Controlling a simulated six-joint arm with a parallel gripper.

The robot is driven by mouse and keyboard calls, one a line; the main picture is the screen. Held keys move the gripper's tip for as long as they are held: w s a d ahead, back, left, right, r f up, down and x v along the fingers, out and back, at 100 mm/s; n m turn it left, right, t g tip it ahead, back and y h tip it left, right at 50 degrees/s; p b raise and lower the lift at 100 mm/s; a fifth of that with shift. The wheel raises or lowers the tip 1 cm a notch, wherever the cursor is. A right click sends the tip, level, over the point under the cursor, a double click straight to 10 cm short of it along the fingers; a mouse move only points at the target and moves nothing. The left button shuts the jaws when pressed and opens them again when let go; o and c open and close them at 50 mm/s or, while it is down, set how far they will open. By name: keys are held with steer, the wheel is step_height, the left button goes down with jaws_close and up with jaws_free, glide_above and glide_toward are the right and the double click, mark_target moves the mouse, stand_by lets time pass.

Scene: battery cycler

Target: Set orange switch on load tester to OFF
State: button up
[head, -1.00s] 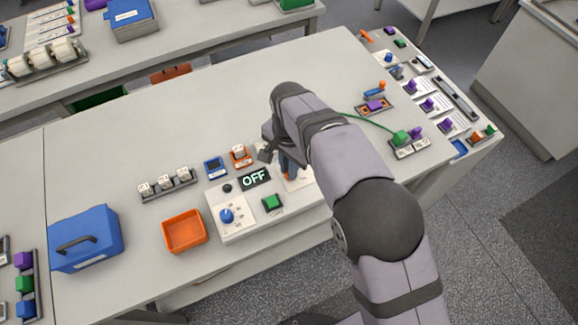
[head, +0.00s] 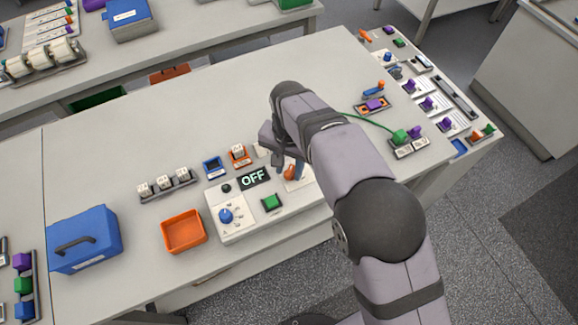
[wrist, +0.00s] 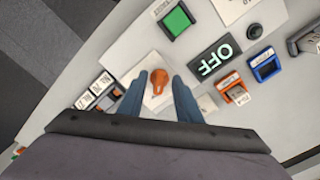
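The load tester (head: 240,225) is a pale box with a dark display (head: 255,179) reading OFF. Its orange switch (head: 290,172) is at the box's right end, partly hidden by my gripper in the head view. In the wrist view the orange switch (wrist: 158,87) sits on a white plate, between and slightly beyond my gripper's blue fingertips. My gripper (wrist: 158,80) is open, with a gap on both sides of the switch. In the head view my gripper (head: 297,165) points down over this end of the box.
The load tester also has a blue knob (head: 226,215) and a green button (head: 271,202). An orange tray (head: 184,231) and a blue case (head: 85,240) stand to the left. Small blue and orange blocks sit behind the box. The table centre is clear.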

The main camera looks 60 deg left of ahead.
mark_target(289, 172)
steer(key=shift+r+b, duration=1.25)
steer(key=shift+r, duration=2.45)
